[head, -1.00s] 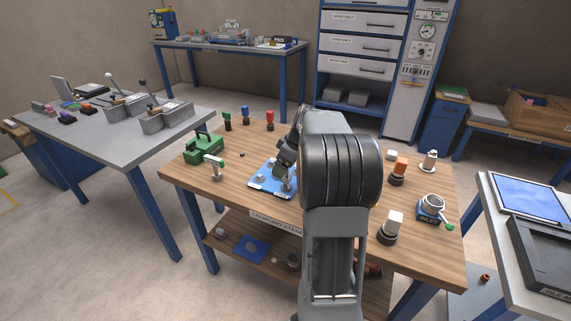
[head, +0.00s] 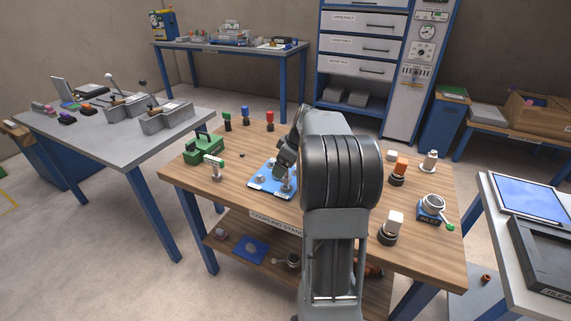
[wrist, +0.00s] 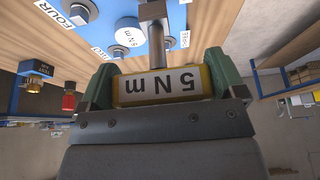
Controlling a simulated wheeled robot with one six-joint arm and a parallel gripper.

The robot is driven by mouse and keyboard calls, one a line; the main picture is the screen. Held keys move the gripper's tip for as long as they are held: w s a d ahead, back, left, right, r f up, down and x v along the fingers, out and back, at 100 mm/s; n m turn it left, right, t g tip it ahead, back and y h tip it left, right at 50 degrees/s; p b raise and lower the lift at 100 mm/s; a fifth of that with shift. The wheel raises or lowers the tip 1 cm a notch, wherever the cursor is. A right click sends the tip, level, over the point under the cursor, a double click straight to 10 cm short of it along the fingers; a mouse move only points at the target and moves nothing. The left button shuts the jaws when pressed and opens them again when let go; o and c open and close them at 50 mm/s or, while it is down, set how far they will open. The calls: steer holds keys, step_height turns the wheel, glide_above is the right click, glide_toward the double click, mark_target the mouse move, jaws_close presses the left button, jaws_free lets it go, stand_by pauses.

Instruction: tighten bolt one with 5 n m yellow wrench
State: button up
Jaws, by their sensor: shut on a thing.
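My gripper (wrist: 163,84) is shut on the yellow wrench (wrist: 160,86), whose label reads "5 N m" in the wrist view. A "FOUR" label is legible; I cannot read a "ONE" label. Whether the shaft sits on a bolt is hidden. In the head view the blue plate (head: 258,188) lies on the wooden table, and my arm partly covers it and the gripper.
Green, blue and red-topped pieces line the back edge.

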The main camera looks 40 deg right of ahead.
steer(key=shift+f+b, duration=1.05)
steer(key=shift+f, duration=0.25)
steer(key=o, duration=0.6)
steer(key=shift+o, duration=0.2)
steer(key=p+v, duration=0.2)
steer(key=v, duration=1.2)
